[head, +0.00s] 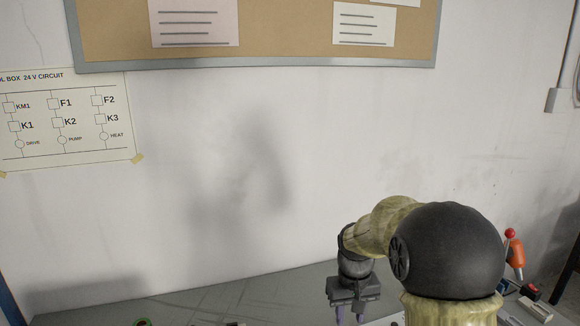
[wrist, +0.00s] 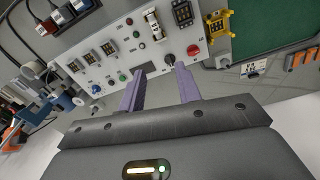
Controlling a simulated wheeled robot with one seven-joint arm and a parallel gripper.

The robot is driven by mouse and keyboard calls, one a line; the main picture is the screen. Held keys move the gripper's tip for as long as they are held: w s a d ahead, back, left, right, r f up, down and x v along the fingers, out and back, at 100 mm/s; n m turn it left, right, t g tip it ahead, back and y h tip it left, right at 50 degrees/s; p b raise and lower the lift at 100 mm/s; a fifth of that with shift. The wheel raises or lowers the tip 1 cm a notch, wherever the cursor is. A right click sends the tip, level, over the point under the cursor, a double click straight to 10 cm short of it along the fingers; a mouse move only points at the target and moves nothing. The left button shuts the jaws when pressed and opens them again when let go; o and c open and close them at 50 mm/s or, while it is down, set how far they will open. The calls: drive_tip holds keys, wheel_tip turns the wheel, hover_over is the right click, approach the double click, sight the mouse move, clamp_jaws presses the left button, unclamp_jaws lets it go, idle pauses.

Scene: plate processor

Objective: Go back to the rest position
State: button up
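My gripper (wrist: 158,88) shows in the wrist view with its two purple fingers apart and nothing between them. It points towards a light grey control panel (wrist: 118,62) with buttons, knobs and sockets, which lies beyond the fingertips. In the head view my gripper (head: 349,318) hangs fingers-down at the bottom edge, over the grey bench (head: 270,288). The fingertips are cut off there.
A green mat (wrist: 262,25) lies beside a yellow part (wrist: 219,25) in the wrist view. An orange tool with a red knob (head: 515,255) stands at the right in the head view. The wall (head: 270,140) behind the bench carries a corkboard (head: 290,30) and a circuit chart (head: 65,120).

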drive_tip(key=s+d+f+m+t, duration=0.1)
drive_tip(key=s+f+t, duration=0.1)
drive_tip(key=s, duration=1.4)
drive_tip(key=shift+d+m+t, duration=0.2)
drive_tip(key=shift+m+t, duration=0.1)
drive_tip(key=shift+s, duration=0.1)
idle(1.1)
